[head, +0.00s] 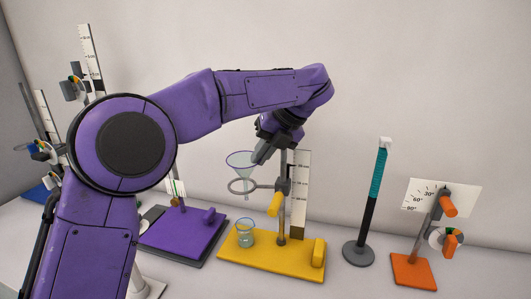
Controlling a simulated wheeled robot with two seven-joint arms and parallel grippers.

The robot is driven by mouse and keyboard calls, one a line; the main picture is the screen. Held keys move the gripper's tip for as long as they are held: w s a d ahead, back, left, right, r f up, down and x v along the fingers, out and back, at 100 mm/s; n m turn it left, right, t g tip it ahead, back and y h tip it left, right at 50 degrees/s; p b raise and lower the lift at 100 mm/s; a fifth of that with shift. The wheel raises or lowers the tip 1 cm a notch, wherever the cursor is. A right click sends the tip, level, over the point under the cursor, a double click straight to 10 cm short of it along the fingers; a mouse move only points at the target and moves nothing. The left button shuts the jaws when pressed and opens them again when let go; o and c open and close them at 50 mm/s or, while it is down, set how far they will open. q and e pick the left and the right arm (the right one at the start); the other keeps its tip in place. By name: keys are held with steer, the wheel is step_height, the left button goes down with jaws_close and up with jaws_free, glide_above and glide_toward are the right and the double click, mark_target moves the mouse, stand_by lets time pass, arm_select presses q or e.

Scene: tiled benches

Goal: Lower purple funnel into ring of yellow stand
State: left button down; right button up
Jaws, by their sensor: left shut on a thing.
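The funnel (241,163) is clear with a purple rim. It is upright, wide end up. My left gripper (259,154) is shut on the funnel at the right side of its rim. The grey ring (232,191) of the yellow stand sticks out left from the stand's post, held by a yellow clamp (274,203). The funnel's cone shows above the ring, and its narrow lower end overlaps the ring in the picture. I cannot tell how far the stem is inside it. The yellow base (262,262) sits on the bench. My right gripper is not in view.
A small glass beaker (245,235) stands on the yellow base below the ring. A ruler (299,195) rises behind the post. A purple-based stand (178,239) is at left. A teal-and-black column (372,205) and an orange-based stand (413,271) are at right.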

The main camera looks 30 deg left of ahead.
arm_select(q)
steer(key=c, duration=1.2)
jaws_free()
steer(key=f, duration=0.2)
steer(key=shift+s+f+g, duration=0.25)
steer(key=shift+f+g, duration=0.05)
steer(key=shift+g, duration=0.1)
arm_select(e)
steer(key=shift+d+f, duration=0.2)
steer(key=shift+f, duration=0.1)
arm_select(q)
steer(key=shift+t, duration=0.4)
steer(key=shift+a+r+p+v, duration=0.15)
steer(key=shift+p+v, duration=0.45)
steer(key=shift+v, duration=1.55)
steer(key=shift+a+r+p+v, duration=0.15)
steer(key=shift+p+v, duration=0.45)
steer(key=shift+v, duration=1.55)
steer(key=shift+a+r+p+v, duration=0.1)
steer(key=shift+a+p+v, duration=0.35)
steer(key=shift+v, duration=1.75)
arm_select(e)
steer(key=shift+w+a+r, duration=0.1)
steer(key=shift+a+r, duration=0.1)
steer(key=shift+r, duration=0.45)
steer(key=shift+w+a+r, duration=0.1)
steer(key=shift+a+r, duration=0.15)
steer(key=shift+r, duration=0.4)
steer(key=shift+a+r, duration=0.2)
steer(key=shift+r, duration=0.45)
